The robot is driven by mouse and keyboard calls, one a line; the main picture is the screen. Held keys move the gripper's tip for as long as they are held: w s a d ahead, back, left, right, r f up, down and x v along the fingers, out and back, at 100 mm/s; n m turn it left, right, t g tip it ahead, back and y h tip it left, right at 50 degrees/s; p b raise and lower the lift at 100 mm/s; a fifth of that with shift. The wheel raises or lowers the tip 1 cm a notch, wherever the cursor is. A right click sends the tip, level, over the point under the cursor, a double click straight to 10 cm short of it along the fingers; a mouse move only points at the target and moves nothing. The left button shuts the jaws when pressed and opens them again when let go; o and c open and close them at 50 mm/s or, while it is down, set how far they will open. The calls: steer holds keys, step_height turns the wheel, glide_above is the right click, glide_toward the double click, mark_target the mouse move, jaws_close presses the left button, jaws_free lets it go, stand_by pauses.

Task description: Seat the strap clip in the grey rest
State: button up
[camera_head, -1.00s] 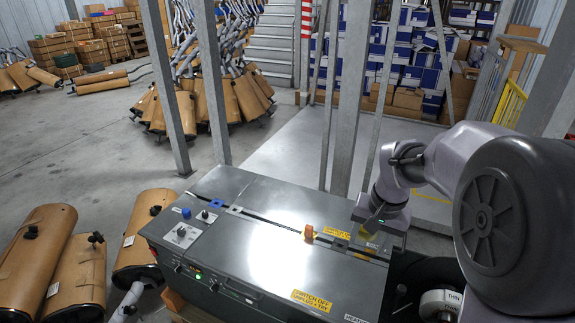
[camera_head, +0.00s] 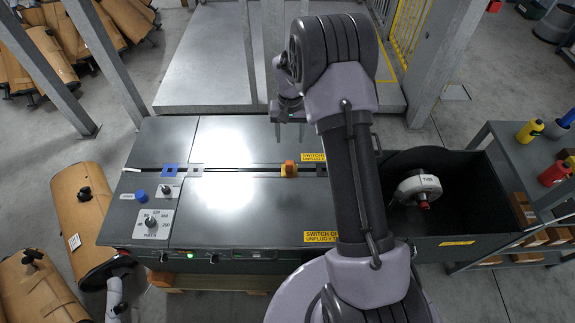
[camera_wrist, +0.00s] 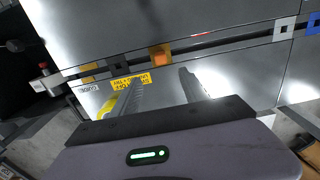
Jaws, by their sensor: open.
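A small orange block (camera_head: 289,169), which looks like the strap clip, sits at the dark slot across the grey machine top. It also shows in the wrist view (camera_wrist: 160,55), beyond my fingers. A grey square rest (camera_head: 196,171) lies on the same slot, well to the left of the block; in the wrist view the grey rest (camera_wrist: 285,28) is at the upper right. My gripper (camera_head: 290,130) is over the far side of the machine, behind the orange block. In the wrist view my gripper (camera_wrist: 160,92) is open, fingers apart, with nothing between them.
A blue square (camera_head: 169,170) lies just left of the grey rest. A blue knob (camera_head: 141,195) and control plates are at the machine's left. A dark bin with a white reel (camera_head: 418,186) adjoins the right. Steel posts stand behind. The top between block and rest is clear.

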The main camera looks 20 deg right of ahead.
mark_target(289, 163)
step_height(289, 163, down, 12)
steer(key=b, duration=0.3)
steer(key=shift+w+r+b, duration=0.1)
steer(key=shift+r+b, duration=0.1)
steer(key=shift+b, duration=0.15)
step_height(289, 163, down, 5)
steer(key=b, duration=0.2)
steer(key=shift+f+b, duration=0.15)
steer(key=shift+b, duration=0.25)
jaws_close()
steer(key=shift+r, duration=0.2)
